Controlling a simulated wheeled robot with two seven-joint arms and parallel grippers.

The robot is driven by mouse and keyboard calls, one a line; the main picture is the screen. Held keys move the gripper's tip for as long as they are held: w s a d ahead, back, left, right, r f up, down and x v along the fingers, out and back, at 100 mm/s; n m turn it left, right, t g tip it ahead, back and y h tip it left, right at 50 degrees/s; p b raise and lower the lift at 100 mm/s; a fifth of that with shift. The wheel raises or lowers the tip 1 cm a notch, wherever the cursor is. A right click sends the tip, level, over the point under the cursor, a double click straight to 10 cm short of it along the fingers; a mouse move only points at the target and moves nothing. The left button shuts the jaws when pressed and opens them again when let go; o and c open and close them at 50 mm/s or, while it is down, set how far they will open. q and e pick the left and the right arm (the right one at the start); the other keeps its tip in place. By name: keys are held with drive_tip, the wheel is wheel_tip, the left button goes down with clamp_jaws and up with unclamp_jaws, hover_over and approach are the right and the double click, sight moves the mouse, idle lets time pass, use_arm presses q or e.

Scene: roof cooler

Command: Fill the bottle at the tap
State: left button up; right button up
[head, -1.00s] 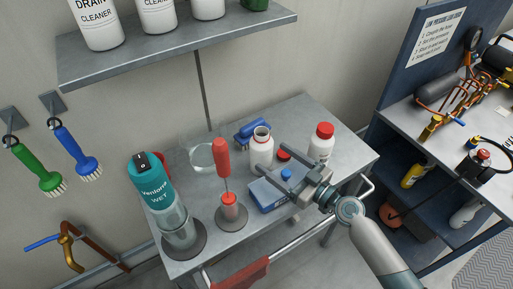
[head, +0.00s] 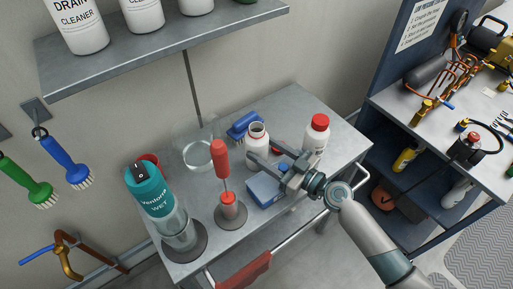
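A white bottle (head: 257,140) with an open mouth stands upright on the grey bench; a red-capped white bottle (head: 317,133) stands to its right. My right gripper (head: 264,150) is at the open bottle, its fingers apart, one in front of the bottle's lower body and the other at its right side. I cannot tell whether they touch it. The brass tap (head: 68,262) with a blue lever (head: 37,248) is on the wall at lower left, on a copper pipe. My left gripper is not in view.
A shelf (head: 165,45) overhangs behind; brushes hang at left.

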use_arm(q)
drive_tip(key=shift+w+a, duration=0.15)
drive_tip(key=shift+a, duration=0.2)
use_arm(e)
drive_tip(key=shift+c, duration=0.7)
wheel_tip(320, 180, up, 8)
drive_tip(key=p, duration=0.2)
drive_tip(key=shift+r+p, duration=0.2)
drive_tip(key=shift+p, duration=0.1)
drive_tip(key=shift+r, duration=0.85)
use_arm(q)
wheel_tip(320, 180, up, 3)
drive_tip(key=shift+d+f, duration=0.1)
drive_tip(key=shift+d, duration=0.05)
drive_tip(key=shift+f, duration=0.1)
use_arm(e)
drive_tip(key=shift+s+a, duration=0.1)
drive_tip(key=shift+s, duration=0.1)
